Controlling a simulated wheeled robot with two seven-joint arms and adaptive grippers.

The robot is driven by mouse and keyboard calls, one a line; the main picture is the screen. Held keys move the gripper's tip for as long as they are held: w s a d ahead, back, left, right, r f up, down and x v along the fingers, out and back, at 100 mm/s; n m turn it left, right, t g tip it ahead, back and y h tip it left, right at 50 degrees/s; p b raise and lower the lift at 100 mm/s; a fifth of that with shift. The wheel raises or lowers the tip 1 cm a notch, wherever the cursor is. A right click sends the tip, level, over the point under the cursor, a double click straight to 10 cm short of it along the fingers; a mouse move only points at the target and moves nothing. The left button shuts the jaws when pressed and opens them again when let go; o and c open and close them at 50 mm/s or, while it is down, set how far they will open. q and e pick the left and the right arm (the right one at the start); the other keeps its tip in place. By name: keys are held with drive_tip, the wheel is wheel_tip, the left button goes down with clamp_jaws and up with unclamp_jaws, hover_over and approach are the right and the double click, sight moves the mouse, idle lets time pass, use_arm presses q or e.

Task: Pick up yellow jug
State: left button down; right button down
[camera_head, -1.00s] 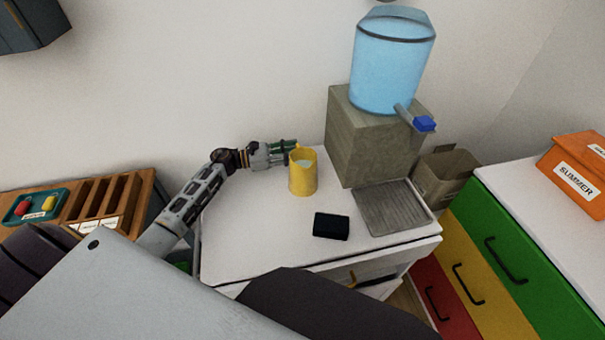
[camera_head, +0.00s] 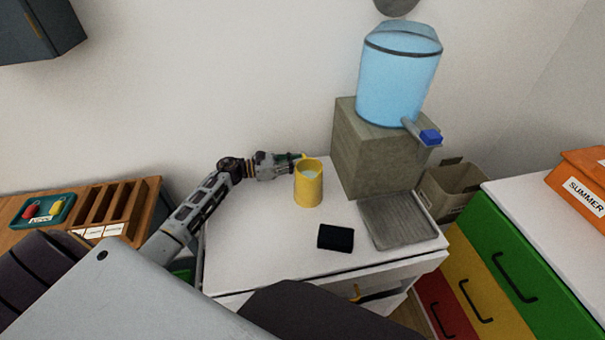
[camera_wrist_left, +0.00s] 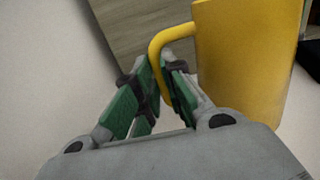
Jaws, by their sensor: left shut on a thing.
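The yellow jug (camera_head: 309,187) is upright at the back middle of the white cabinet top, with pale contents showing inside. I cannot tell whether its base touches the surface. My left gripper (camera_head: 297,157) is at the jug's back left side. In the left wrist view, the jug (camera_wrist_left: 246,62) fills the upper right, and its handle curves down between the green-padded fingers of my left gripper (camera_wrist_left: 158,85). The fingers are shut on the handle. My right gripper is not in view.
A blue water dispenser (camera_head: 398,82) on a stone-like block (camera_head: 372,152) stands right of the jug, with a grey drip tray (camera_head: 400,221) before it. The white top (camera_head: 262,245) is bare at front left.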

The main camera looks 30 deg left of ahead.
use_arm(q)
drive_tip(key=shift+r, duration=0.2)
wheel_tip(320, 180, up, 10)
idle(0.6)
drive_tip(key=shift+f, duration=0.1)
